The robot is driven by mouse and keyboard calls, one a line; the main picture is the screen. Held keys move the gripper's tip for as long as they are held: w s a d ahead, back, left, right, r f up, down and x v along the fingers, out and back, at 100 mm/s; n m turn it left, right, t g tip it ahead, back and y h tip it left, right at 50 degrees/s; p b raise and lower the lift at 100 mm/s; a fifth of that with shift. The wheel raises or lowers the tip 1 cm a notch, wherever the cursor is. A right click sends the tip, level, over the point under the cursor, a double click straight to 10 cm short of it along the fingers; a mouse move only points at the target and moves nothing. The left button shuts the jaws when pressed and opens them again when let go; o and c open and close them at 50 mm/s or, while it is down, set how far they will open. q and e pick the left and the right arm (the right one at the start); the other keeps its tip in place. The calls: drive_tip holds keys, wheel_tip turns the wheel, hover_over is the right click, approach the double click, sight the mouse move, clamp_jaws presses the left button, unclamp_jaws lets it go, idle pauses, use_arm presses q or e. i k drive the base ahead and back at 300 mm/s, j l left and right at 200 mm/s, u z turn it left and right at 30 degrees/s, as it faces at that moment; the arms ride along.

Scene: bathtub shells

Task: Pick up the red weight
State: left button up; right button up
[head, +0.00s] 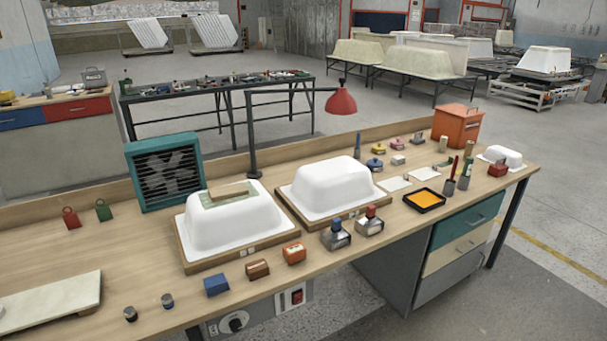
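A red weight (71,219) with a ring-like handle on top stands upright on the wooden workbench (130,275), at the left of the head view. A similar green weight (103,211) stands just to its right, a small gap apart. Another small red object (498,169) sits at the far right end of the bench; its exact kind is too small to tell. Neither of my grippers shows in the head view, and nothing touches the red weight.
A teal fan box (163,172) stands right of the weights. Two white tub shells (233,222) (327,187) fill the bench middle. A pale slab (50,302) lies at front left. A red lamp (341,101) hangs over the bench. Bare wood surrounds the weights' front.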

sight(496, 169)
drive_tip(key=z, duration=1.25)
drive_tip(key=i, duration=0.25)
